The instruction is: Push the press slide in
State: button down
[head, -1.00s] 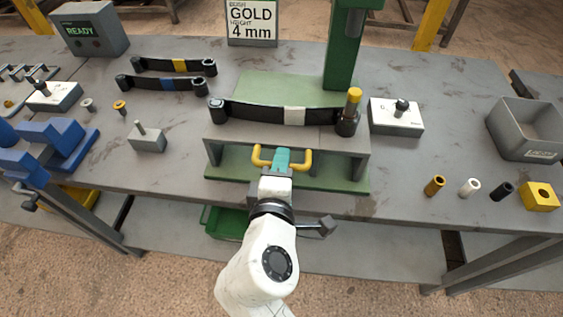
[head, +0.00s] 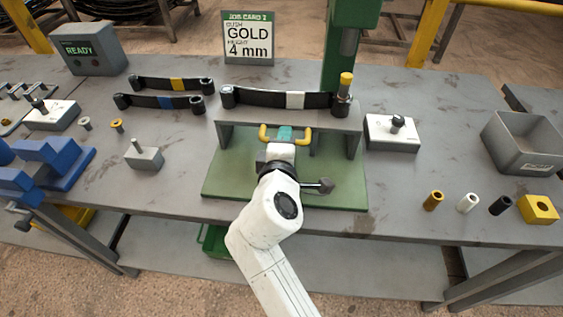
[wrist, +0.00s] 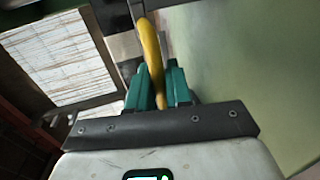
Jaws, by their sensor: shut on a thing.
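The press slide (head: 232,113) is a grey, bridge-shaped carriage on the green press base (head: 235,185). It carries a dark leaf spring (head: 262,97) with a white band, and a gold bush (head: 346,79) stands at its right eye. A yellow handle (head: 307,138) sticks out from the slide's front. My gripper (head: 285,134) has teal fingers shut on the handle's middle. In the wrist view the teal fingers (wrist: 160,85) close around the yellow handle (wrist: 152,50). The slide sits toward the back of the base, near the green press column (head: 345,55).
A white fixture block (head: 391,133) stands close right of the slide. Two banded springs (head: 170,102) lie to the left. Loose bushes (head: 467,203), a yellow block (head: 538,208) and a grey bin (head: 525,140) are at the right. A job card (head: 247,40) stands behind.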

aim_at(287, 118)
jog(key=x, duration=0.4)
jog(key=r+b+x, duration=0.1)
jog(key=x, duration=0.1)
jog(key=shift+w+r, duration=0.1)
jog(key=shift+w, duration=0.15)
jog(key=c, duration=1.2)
grip_release()
jog(key=shift+w, duration=0.15)
jog(key=v, duration=1.1)
